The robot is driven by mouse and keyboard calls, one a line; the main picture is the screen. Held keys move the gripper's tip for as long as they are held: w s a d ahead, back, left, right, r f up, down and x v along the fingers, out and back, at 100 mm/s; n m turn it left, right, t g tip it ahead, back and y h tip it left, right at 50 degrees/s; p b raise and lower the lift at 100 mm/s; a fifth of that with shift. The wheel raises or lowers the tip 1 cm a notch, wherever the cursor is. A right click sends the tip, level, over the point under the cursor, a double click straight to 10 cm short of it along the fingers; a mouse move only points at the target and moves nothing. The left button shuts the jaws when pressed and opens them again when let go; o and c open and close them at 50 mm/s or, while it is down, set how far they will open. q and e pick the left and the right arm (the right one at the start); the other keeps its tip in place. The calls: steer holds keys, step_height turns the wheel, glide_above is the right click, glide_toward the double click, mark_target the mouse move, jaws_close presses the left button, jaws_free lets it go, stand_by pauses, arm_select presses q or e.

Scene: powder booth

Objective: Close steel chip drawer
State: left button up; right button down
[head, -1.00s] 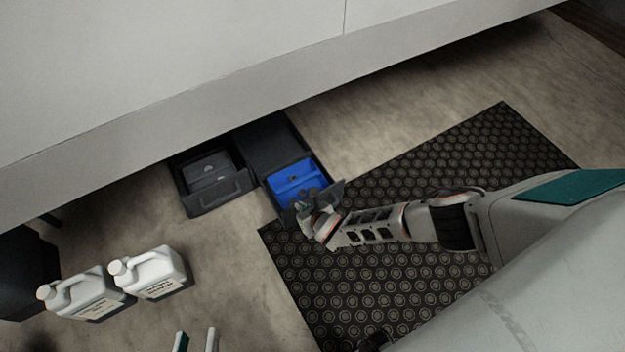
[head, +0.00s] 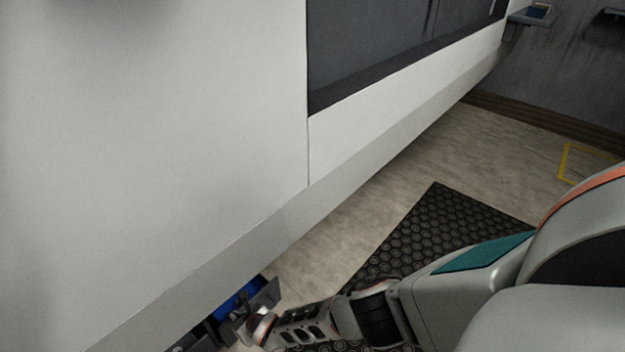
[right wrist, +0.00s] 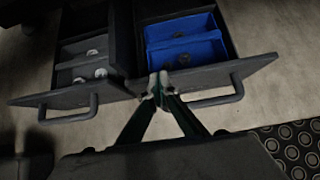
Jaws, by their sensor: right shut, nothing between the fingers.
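Two dark drawers under the white cabinet are pulled out side by side. The drawer with the blue tray (right wrist: 186,38) has a dark front panel (right wrist: 225,72) with a bar handle; it also shows at the bottom of the head view (head: 265,297). The other drawer (right wrist: 75,98), to its left, holds grey compartments with pale round marks. I cannot tell by a label which is for steel chips. My right gripper (right wrist: 160,88) is shut and empty, its tips at the left end of the blue-tray drawer's front; contact is unclear. It shows in the head view (head: 240,322). My left gripper is out of view.
The white cabinet (head: 150,150) overhangs the drawers and fills much of the head view. A black rubber mat (head: 440,225) lies on the floor at right. Bare floor (head: 400,200) lies between mat and cabinet.

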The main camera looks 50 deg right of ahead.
steer(key=shift+w+a+r, duration=0.1)
steer(key=shift+w+r, duration=0.05)
steer(key=shift+w, duration=0.1)
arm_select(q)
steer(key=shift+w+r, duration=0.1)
arm_select(e)
steer(key=shift+w+r, duration=0.1)
